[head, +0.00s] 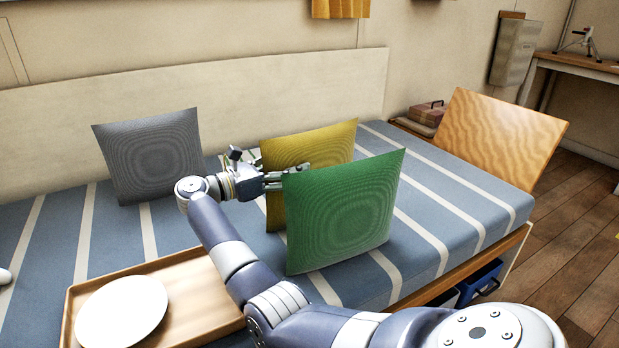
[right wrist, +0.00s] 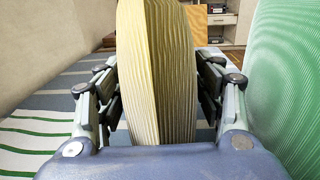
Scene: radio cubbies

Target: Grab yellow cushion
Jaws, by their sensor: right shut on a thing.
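The yellow cushion (head: 310,145) stands upright on the striped bed, partly hidden behind the green cushion (head: 342,212). My right gripper (head: 285,178) reaches in from the left side of the yellow cushion. In the right wrist view the yellow cushion (right wrist: 157,70) stands edge-on between the two fingers of my right gripper (right wrist: 158,100), and they are shut on it. The green cushion fills the right edge of the right wrist view (right wrist: 290,80), close beside the right finger.
A grey cushion (head: 150,157) stands at the left of the bed (head: 470,195). A wooden tray (head: 195,290) with a white plate (head: 122,312) lies at the front left. A wooden panel (head: 500,135) stands at the bed's right end. Blue bins (head: 482,283) sit under the bed.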

